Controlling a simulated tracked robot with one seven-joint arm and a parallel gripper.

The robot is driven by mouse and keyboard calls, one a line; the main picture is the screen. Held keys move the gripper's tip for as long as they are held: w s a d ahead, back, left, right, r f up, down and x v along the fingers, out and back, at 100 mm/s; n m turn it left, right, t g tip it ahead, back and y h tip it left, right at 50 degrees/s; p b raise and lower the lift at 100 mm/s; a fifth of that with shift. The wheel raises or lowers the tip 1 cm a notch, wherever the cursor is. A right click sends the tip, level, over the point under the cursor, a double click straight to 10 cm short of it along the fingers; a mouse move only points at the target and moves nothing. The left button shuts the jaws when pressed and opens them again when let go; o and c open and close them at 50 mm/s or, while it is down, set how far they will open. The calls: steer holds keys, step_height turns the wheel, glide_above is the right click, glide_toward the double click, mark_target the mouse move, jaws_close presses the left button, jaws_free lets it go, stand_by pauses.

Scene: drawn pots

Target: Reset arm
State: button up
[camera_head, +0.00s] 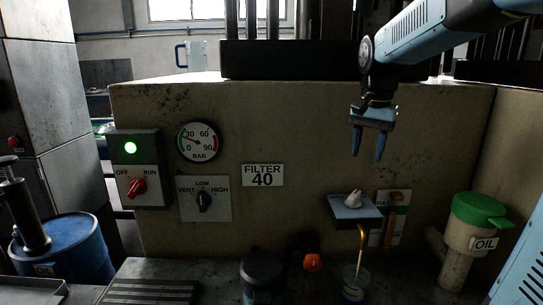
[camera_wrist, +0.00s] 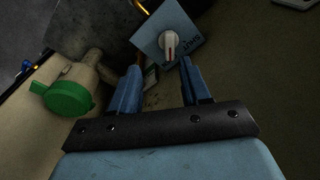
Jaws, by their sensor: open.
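My gripper (camera_head: 368,143) hangs from the blue arm at the upper right in the head view, its fingers pointing down. It is open and empty, above a blue box with a white knob (camera_head: 353,199) on the beige panel, and apart from it. In the wrist view the two blue fingers (camera_wrist: 158,85) are spread with nothing between them.
A green-lidded oil container (camera_head: 479,210) stands at the right. A copper spout points down to a small cup (camera_head: 354,283). The panel carries a pressure gauge (camera_head: 198,142), a dark selector (camera_head: 204,201) and a red switch (camera_head: 137,187) under a lit green lamp. A blue drum (camera_head: 64,249) stands at left.

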steer(key=s+f+n+t, duration=0.2)
steer(key=s+n, duration=0.1)
steer(key=s, duration=0.6)
steer(key=s+f+n+t, duration=0.2)
steer(key=s+f+n, duration=0.1)
steer(key=s, duration=0.6)
steer(key=shift+s+a+f+n+t, duration=0.15)
steer(key=shift+s+a+n+t, duration=0.05)
steer(key=shift+a+n+t, duration=0.15)
